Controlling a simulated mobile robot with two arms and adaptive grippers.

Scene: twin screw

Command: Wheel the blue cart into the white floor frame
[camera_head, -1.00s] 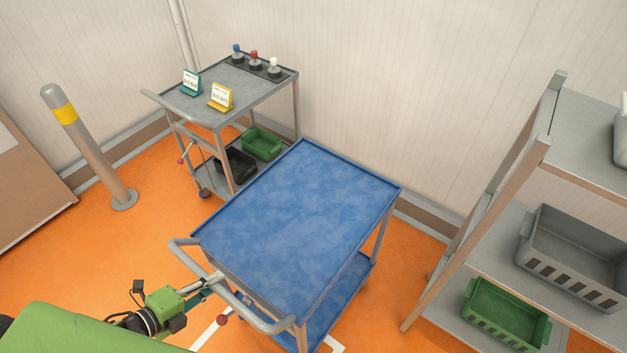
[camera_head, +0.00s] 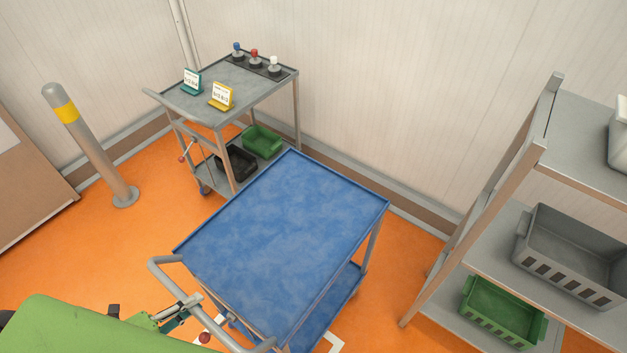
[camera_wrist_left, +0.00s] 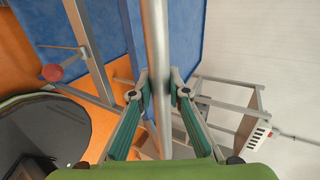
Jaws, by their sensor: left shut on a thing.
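The blue cart (camera_head: 285,225) stands in the lower middle of the head view, with a blue top, a lower blue shelf and a grey push handle (camera_head: 163,277) on its near side. My left gripper (camera_head: 190,307) is shut on that handle. In the left wrist view the green fingers (camera_wrist_left: 160,95) close around the grey bar (camera_wrist_left: 155,45). The white floor frame (camera_head: 334,341) shows only as a short piece of line at the bottom, under the cart's near right side; the rest is hidden or out of view. My right gripper is in neither view.
A grey cart (camera_head: 225,95) with signs, several knobs and bins stands behind, close to the blue cart's far left corner. A shelf rack (camera_head: 490,215) with bins stands at the right. A bollard (camera_head: 95,150) stands at the left. Orange floor (camera_head: 405,250) is open between cart and rack.

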